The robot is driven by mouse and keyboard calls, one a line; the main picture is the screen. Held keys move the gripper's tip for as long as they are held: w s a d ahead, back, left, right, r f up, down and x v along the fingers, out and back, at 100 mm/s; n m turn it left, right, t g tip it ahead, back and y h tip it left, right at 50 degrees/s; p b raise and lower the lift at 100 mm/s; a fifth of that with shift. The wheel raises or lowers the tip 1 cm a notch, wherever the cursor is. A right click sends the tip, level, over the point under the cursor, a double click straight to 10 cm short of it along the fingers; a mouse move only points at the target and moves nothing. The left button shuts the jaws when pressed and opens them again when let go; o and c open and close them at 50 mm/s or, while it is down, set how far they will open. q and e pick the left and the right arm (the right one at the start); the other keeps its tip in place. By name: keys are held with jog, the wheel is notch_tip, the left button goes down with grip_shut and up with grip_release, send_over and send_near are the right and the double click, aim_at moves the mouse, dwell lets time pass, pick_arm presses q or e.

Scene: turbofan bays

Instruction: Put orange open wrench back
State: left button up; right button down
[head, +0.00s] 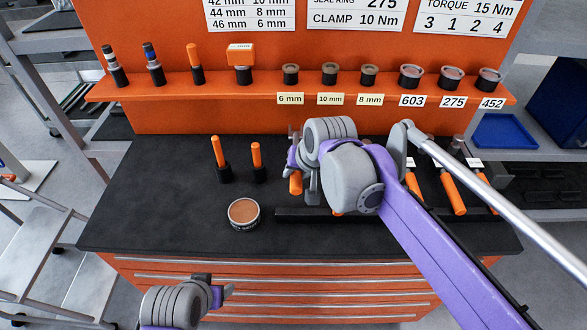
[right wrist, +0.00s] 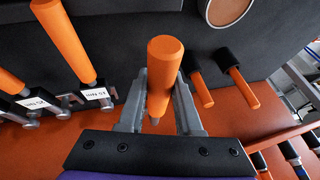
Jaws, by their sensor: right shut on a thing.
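An orange-handled tool (right wrist: 163,75), taken as the orange open wrench, is between the fingers of my right gripper (right wrist: 162,112). Its orange handle points toward the far side in the right wrist view, and its head is hidden. In the head view the orange handle (head: 296,184) shows just below my right gripper (head: 305,172), above the workbench. My right gripper is shut on it. My left gripper (head: 220,290) is at the bottom of the head view, in front of the drawers, and its jaws are too unclear to tell.
Two orange-handled tools (head: 217,152) (head: 257,156) stand in black holders. A round brown-topped tin (head: 244,212) and a low black bar (head: 300,214) are on the dark bench (head: 150,215). Labelled orange-handled tools (head: 452,190) lie right. An orange shelf (head: 140,92) holds several sockets and tools.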

jog(key=shift+s, duration=0.15)
jog(key=shift+f+b, duration=1.4)
jog(key=shift+f, duration=1.35)
jog(key=shift+r, duration=0.15)
jog(key=shift+p, duration=0.3)
jog(key=shift+f+b, duration=0.85)
jog(key=shift+f, duration=0.6)
jog(key=c, duration=0.5)
grip_release()
jog(key=p+v, duration=0.1)
jog(key=v, duration=1)
jog(key=shift+f, duration=0.1)
